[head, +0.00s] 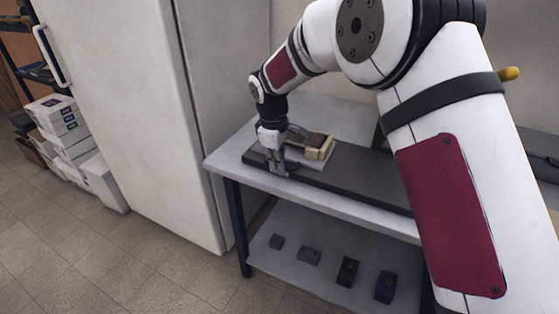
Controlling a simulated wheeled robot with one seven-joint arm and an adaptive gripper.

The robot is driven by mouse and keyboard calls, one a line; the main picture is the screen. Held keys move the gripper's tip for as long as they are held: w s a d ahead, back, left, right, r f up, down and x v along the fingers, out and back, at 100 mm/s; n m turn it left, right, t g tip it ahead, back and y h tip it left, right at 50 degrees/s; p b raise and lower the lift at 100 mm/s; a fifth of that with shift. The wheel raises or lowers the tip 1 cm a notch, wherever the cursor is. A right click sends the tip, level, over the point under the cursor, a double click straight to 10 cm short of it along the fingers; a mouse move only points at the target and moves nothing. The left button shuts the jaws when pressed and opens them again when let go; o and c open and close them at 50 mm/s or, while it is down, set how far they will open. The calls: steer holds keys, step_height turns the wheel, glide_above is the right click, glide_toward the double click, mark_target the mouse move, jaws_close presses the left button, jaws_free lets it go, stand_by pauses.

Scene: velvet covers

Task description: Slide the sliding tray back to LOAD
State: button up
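The sliding tray (312,162) is a light, flat plate near the left end of a long dark rail (353,185) on the table. A brown and cream block-like load (319,147) sits on it. My gripper (279,172) points down at the tray's left front side, with its fingers low by the rail. Whether the fingers touch the tray or hold any part of it is too small to tell. My arm covers the right part of the rail. No LOAD marking is readable.
The table (226,159) has a lower shelf (290,277) with several small dark blocks (347,270). A tall white fridge-like cabinet (140,110) stands close at the left. White boxes (65,130) are stacked beyond it. The tiled floor in front is clear.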

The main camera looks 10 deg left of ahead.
steer(key=o, duration=0.4)
steer(key=shift+w+a, duration=0.1)
steer(key=shift+a, duration=0.3)
steer(key=shift+d, duration=0.1)
step_height(320, 180, up, 12)
steer(key=s, duration=0.2)
steer(key=shift+a, duration=0.3)
steer(key=shift+f, duration=0.1)
